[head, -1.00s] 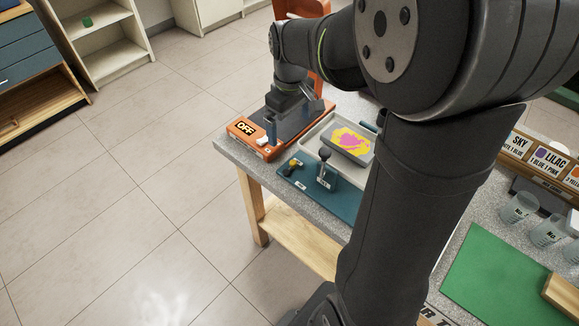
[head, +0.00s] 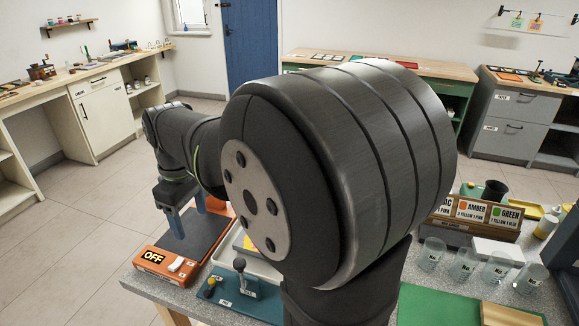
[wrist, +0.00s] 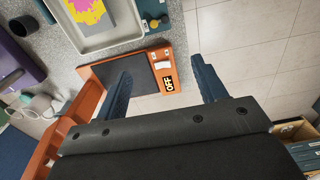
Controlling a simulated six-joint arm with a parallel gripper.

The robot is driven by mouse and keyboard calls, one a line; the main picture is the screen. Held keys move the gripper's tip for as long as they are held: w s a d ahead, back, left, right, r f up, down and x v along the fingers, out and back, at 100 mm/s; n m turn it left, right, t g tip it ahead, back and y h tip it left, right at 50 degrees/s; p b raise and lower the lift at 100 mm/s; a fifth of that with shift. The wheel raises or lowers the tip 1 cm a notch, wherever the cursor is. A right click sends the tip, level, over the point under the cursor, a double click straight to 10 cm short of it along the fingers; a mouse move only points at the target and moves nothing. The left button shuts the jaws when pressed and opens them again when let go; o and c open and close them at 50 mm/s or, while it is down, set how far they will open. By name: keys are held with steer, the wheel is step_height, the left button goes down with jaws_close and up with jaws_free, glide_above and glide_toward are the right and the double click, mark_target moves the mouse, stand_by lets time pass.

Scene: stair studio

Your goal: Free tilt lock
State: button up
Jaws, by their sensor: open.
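A teal base (head: 262,306) carries an upright lever with a dark round knob (head: 239,265) and a small yellow-and-black knob (head: 209,287). Which part is the tilt lock I cannot tell. In the wrist view the yellow knob (wrist: 154,23) shows at the top, on the teal base (wrist: 153,7). My gripper (head: 187,222) is open and empty, over or beside the dark pad of the orange unit, left of and beyond the teal base. In the wrist view, my gripper (wrist: 163,70) has its fingers wide apart, with the orange unit showing between and below them.
The orange unit (head: 150,262) has an OFF display and a white switch (head: 177,264). A pale tray (wrist: 92,47) with a yellow-and-pink print lies beside it. Clear cups (head: 432,254) and a green mat (head: 425,306) are at right. My arm hides the bench's middle.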

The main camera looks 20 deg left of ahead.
steer(key=shift+f, duration=0.1)
steer(key=c, duration=0.7)
steer(key=shift+a+f, duration=0.25)
steer(key=shift+a, duration=0.1)
steer(key=c, duration=0.4)
steer(key=a+f+h, duration=0.1)
steer(key=a+f, duration=0.2)
steer(key=a+f+n+h, duration=0.1)
steer(key=a+f, duration=0.1)
steer(key=f, duration=0.2)
steer(key=a+f, duration=0.3)
steer(key=f, duration=0.1)
steer(key=shift+w+a+f+n+h, duration=0.1)
steer(key=shift+a+f+n+h, duration=0.1)
steer(key=shift+a+n+h, duration=0.2)
jaws_close()
steer(key=shift+d, duration=0.1)
